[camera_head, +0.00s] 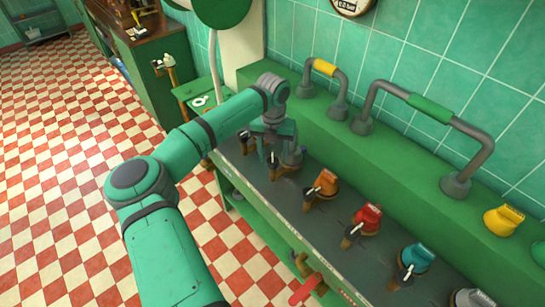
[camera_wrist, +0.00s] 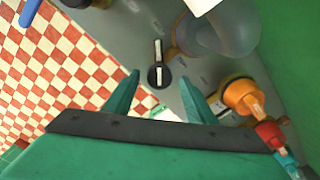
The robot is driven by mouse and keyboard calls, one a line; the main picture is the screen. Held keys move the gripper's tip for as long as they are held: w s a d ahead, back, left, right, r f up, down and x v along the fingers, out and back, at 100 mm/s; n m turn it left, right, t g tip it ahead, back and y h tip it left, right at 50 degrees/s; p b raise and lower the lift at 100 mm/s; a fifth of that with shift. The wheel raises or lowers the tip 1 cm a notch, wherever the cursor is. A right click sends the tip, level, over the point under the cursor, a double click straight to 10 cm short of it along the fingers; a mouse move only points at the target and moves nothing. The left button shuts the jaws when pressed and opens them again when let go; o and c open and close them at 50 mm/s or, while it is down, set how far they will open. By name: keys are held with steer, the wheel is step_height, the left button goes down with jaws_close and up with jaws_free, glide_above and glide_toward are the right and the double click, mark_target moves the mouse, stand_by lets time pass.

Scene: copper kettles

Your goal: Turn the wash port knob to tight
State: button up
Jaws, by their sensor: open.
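A black knob (camera_wrist: 158,76) with a white stripe sits on the grey panel in the wrist view, seen between my fingertips with a gap on each side. No legible label shows which knob is the wash port knob. My gripper (camera_wrist: 160,82) is open and empty, pointing down at the panel. In the head view my gripper (camera_head: 275,150) is over the far left end of the panel (camera_head: 328,222). Two dark knobs show there, one (camera_head: 245,138) farther left and one (camera_head: 273,162) in front of the fingers. I cannot tell whether the fingers touch a knob.
Orange (camera_head: 326,183), red (camera_head: 367,217) and teal (camera_head: 416,257) knobs run along the panel to the right. Grey pipe handles with yellow (camera_head: 325,67) and green (camera_head: 430,108) grips rise from the green ledge behind. A red lever (camera_head: 305,289) sticks out at the front. The checkered floor is clear.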

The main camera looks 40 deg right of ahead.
steer(key=shift+f, duration=0.65)
steer(key=shift+w, duration=0.1)
steer(key=c, duration=1.1)
steer(key=shift+o, duration=0.3)
steer(key=shift+d, duration=0.1)
